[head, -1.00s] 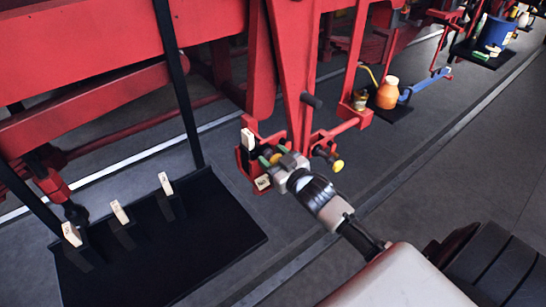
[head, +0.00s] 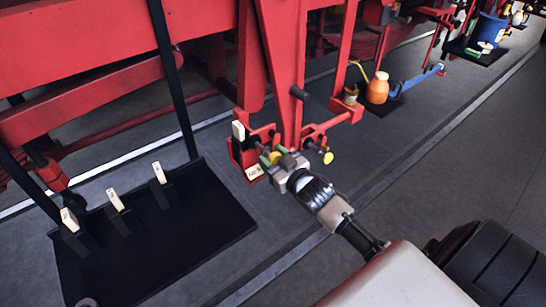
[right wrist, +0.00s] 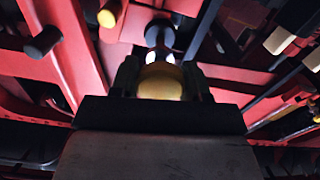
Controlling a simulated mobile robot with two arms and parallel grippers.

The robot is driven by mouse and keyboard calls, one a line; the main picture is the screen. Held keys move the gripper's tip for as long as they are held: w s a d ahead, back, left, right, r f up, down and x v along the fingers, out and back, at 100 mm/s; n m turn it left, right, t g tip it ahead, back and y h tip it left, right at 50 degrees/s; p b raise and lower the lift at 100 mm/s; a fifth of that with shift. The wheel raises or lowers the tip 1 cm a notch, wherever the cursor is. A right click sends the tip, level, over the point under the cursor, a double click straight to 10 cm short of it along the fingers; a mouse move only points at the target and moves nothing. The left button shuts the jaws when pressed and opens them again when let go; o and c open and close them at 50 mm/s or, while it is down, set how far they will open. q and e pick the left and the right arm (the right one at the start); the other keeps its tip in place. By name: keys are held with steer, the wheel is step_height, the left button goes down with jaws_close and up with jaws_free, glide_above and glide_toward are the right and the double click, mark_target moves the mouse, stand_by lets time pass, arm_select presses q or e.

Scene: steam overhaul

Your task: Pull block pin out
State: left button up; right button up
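A yellow-headed pin, which I take to be the block pin, sits between the fingers of my right gripper (head: 275,158). In the right wrist view its yellow head (right wrist: 160,82) fills the gap between the dark fingers. The gripper appears shut on it, just in front of a small red bracket (head: 237,152) with white tags. A second yellow knob (head: 328,157) is on the red frame to the right, apart from the gripper. The pin's far end is hard to make out. My left gripper is not in view.
A black tray (head: 215,235) with several white-tagged holders lies at the left. Red beams (head: 288,60) stand close behind the gripper. An orange bottle (head: 378,88) and a blue bucket (head: 487,32) stand farther right. The grey floor at the right is clear.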

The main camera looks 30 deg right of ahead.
steer(key=o, duration=0.4)
steer(key=shift+o, duration=0.2)
steer(key=shift+s+f, duration=0.1)
steer(key=shift+s, duration=0.05)
steer(key=shift+s+f, duration=0.1)
steer(key=shift+s, duration=0.3)
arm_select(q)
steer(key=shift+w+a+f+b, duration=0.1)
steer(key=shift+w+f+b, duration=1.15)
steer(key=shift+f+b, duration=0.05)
arm_select(e)
steer(key=s+d, duration=0.1)
steer(key=s, duration=0.8)
steer(key=shift+s, duration=0.4)
